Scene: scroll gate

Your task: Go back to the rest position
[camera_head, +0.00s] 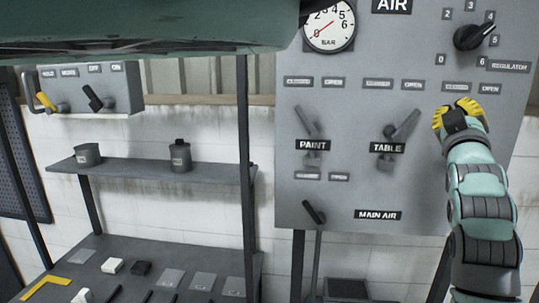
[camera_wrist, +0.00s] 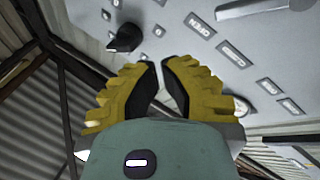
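My gripper (camera_head: 455,108) is in front of the right part of the grey air panel (camera_head: 350,200), to the right of the TABLE lever (camera_head: 402,132) and below the regulator knob (camera_head: 476,36). In the wrist view, the yellow fingers with black pads (camera_wrist: 158,66) have their tips close together, with only a narrow gap. Nothing shows between them. The black knob (camera_wrist: 124,38) is beyond the left finger in that view, apart from it. My arm reaches up from the lower right in the head view.
A pressure gauge (camera_head: 330,29) and a PAINT lever (camera_head: 308,122) are on the panel, with a MAIN AIR lever (camera_head: 314,212) below. At left are a switch box (camera_head: 120,88), a shelf (camera_head: 140,168) with two cans, and a bench (camera_head: 130,250) with small parts.

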